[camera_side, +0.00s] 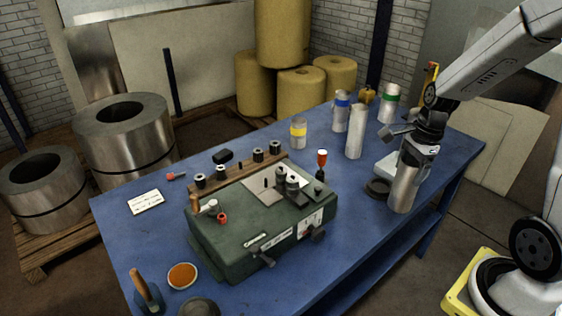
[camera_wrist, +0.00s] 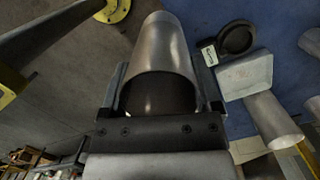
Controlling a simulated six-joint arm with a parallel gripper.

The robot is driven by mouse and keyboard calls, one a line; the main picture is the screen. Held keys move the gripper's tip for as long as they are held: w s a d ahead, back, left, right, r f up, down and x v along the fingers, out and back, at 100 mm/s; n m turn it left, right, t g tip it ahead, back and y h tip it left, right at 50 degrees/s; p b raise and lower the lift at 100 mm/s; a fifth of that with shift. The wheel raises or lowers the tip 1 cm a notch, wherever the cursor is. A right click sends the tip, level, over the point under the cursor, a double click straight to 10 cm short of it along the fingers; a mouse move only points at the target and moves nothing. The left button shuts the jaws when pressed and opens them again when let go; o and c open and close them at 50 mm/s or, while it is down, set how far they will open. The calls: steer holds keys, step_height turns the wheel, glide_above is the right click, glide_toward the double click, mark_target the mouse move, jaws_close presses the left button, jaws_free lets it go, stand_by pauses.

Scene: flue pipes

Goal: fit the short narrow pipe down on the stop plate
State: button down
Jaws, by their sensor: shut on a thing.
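My gripper (camera_side: 416,150) is shut on a plain grey metal pipe (camera_side: 403,187), held upright near the table's front right edge. In the wrist view the held pipe (camera_wrist: 163,50) sits between the jaws, its open end towards the camera. I cannot tell whether its lower end touches anything. A flat pale grey plate (camera_side: 385,164) lies on the table behind it; it also shows in the wrist view (camera_wrist: 244,76), right of the pipe. I cannot tell for sure that this is the stop plate. A dark round ring (camera_side: 377,188) lies left of the held pipe.
A taller plain pipe (camera_side: 356,133) stands left of the plate. Pipes with yellow (camera_side: 298,143), blue (camera_side: 340,117) and green (camera_side: 388,108) bands stand further back. A green machine (camera_side: 250,235) fills the table's middle.

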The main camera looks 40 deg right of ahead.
steer(key=w+a+r+n, duration=0.2)
steer(key=w+r, duration=0.1)
steer(key=w, duration=0.5)
steer(key=w+a+r+n, duration=0.1)
steer(key=w+a+r, duration=0.15)
steer(key=w, duration=0.55)
steer(key=w+a+r+n, duration=0.3)
steer(key=w+a+r, duration=0.2)
steer(key=w+a, duration=0.6)
steer(key=shift+w+a+g, duration=0.15)
steer(key=shift+a+g, duration=0.25)
steer(key=shift+a, duration=0.15)
steer(key=shift+f, duration=0.25)
steer(key=shift+f, duration=1.9)
steer(key=shift+f, duration=3.35)
